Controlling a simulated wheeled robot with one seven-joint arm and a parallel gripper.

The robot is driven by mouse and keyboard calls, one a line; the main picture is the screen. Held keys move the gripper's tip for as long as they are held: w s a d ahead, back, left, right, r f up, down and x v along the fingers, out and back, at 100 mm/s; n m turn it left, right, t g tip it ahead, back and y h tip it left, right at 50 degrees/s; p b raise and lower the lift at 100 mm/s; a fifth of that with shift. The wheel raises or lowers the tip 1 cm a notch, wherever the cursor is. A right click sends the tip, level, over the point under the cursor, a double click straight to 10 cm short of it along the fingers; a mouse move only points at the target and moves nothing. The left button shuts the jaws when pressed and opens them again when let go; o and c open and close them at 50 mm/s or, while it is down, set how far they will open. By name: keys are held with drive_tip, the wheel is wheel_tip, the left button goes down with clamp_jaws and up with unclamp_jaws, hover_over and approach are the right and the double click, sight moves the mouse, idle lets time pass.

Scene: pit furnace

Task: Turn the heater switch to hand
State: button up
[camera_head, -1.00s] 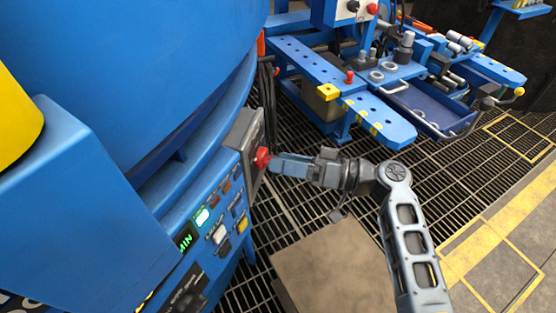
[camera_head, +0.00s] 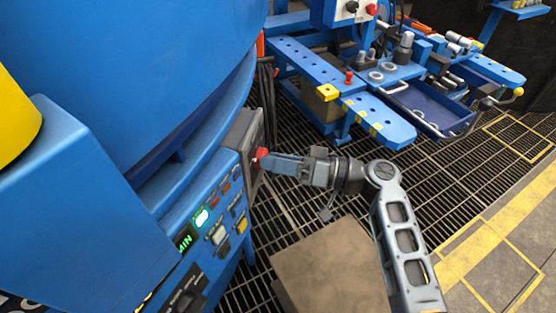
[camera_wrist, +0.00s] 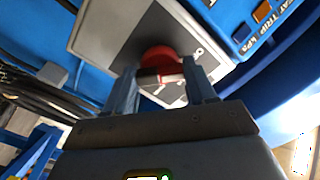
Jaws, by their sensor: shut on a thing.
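The heater switch is a red round knob (camera_head: 261,153) on a grey box (camera_head: 240,135) at the blue cabinet's edge. In the wrist view the red knob (camera_wrist: 158,55) stands on a grey plate (camera_wrist: 105,38) between my two fingers. A dark and white bar crosses the knob's face. Small marks on the plate are too blurred to read. My gripper (camera_head: 268,160) is shut on the knob from the right; its fingers (camera_wrist: 163,75) are on either side of the knob. The fingers hide part of the knob and the plate's markings.
The blue cabinet panel below has a lit green button (camera_head: 201,217) and other small buttons. A large blue round vessel (camera_head: 150,60) rises behind. A blue workbench (camera_head: 385,120) stands at the back right. A brown block (camera_head: 330,265) lies below my arm; grating surrounds it.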

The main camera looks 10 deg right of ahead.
drive_tip(key=shift+c, duration=0.6)
drive_tip(key=shift+m, duration=0.3)
drive_tip(key=shift+m+p, duration=5.7)
drive_tip(key=shift+m, duration=4)
drive_tip(key=o, duration=1)
